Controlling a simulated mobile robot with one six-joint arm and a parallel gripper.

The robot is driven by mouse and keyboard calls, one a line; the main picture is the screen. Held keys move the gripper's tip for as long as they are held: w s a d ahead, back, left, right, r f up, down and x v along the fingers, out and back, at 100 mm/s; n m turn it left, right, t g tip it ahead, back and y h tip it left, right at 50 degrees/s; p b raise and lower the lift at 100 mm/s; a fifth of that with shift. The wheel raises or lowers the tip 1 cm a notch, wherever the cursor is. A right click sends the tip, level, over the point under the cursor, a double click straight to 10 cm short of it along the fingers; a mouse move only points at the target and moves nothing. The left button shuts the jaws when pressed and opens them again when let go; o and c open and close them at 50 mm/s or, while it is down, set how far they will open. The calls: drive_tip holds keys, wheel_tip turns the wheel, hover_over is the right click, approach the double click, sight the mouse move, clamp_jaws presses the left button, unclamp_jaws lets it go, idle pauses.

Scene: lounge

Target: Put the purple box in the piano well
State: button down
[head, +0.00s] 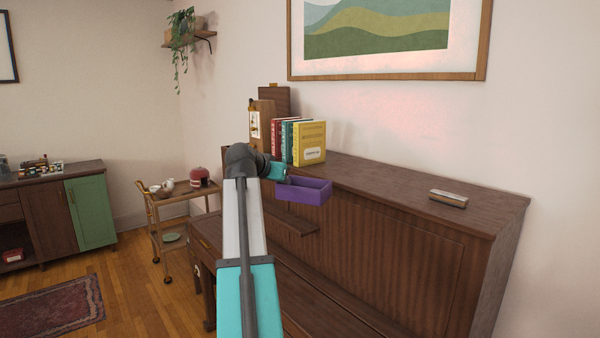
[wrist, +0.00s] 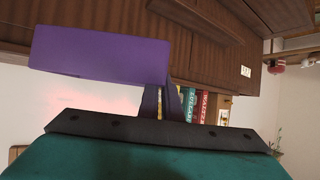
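My gripper (head: 284,180) is shut on the box's left end. The box also shows large in the wrist view (wrist: 100,50), with a dark finger (wrist: 172,98) against one end. The dark brown piano (head: 390,250) has a narrow ledge (head: 292,218) below the box. My arm hides part of the piano's lower front, and I cannot make out the inside of the well.
A small silver-and-wood object (head: 448,198) lies at the top's right. A trolley (head: 172,205) stands left of the piano. The air right of the box is clear.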

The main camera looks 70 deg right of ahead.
drive_tip(key=w+a+f+n+t+y, duration=0.1)
drive_tip(key=w+a+f+n+t, duration=0.25)
drive_tip(key=w+a, duration=0.6)
drive_tip(key=w+a+f+n+t+y, duration=0.1)
drive_tip(key=w+a+f+n+t, duration=0.25)
drive_tip(key=w+a, duration=0.6)
drive_tip(key=w+a+f+n+t+y, duration=0.2)
drive_tip(key=w+a+f+n, duration=0.3)
drive_tip(key=w, duration=0.8)
drive_tip(key=w+a+f+n+t+y, duration=0.1)
drive_tip(key=w+a, duration=0.3)
drive_tip(key=a, duration=0.9)
drive_tip(key=w+a+f+n+t+y, duration=0.1)
drive_tip(key=w+a+f+n+y, duration=0.2)
drive_tip(key=a, duration=1.1)
drive_tip(key=w+a+f+n+t+y, duration=0.1)
drive_tip(key=w+a+y, duration=0.3)
drive_tip(key=a, duration=1)
drive_tip(key=shift+w+f+n+t, duration=0.4)
drive_tip(key=shift+w+f+n, duration=0.4)
